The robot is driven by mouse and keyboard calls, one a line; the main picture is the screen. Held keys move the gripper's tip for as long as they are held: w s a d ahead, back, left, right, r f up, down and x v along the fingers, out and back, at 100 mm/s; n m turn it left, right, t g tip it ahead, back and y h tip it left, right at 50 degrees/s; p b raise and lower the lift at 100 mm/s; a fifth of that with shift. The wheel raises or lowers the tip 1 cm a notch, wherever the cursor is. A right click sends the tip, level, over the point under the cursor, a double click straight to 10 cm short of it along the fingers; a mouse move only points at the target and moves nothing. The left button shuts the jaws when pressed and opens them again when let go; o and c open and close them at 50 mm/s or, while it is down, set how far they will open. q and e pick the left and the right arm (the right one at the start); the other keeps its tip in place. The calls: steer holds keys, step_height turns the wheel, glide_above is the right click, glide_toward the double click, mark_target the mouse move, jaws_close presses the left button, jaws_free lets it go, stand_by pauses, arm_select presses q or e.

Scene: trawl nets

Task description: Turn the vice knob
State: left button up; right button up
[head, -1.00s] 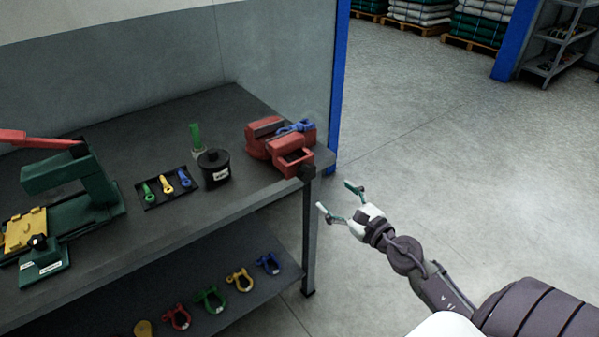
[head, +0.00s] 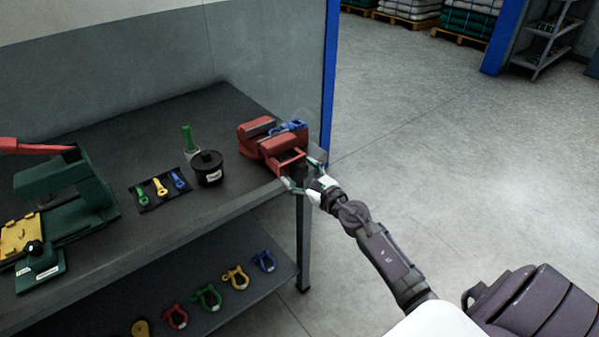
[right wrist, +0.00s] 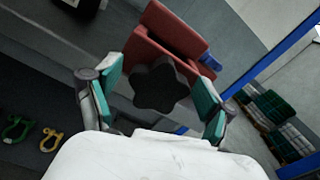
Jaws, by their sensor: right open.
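The red vice (head: 268,137) stands at the right end of the workbench, with a blue shackle-like piece (head: 293,127) at its jaws. In the right wrist view the vice (right wrist: 170,32) shows its front end with a black lobed knob (right wrist: 159,86). My right gripper (head: 304,173) is at the vice's front end. In the right wrist view my right gripper (right wrist: 158,98) is open, with one teal-padded finger on each side of the knob. Both fingers look apart from the knob. My left gripper is not in view.
On the bench (head: 110,150) are a black pot (head: 208,170), a tray (head: 150,206) of coloured pieces and a green press (head: 70,190). Coloured shackles (head: 207,297) lie on the lower shelf. The floor (head: 430,150) to the right is clear.

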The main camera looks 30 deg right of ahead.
steer(key=c, duration=1.2)
steer(key=shift+o, duration=0.2)
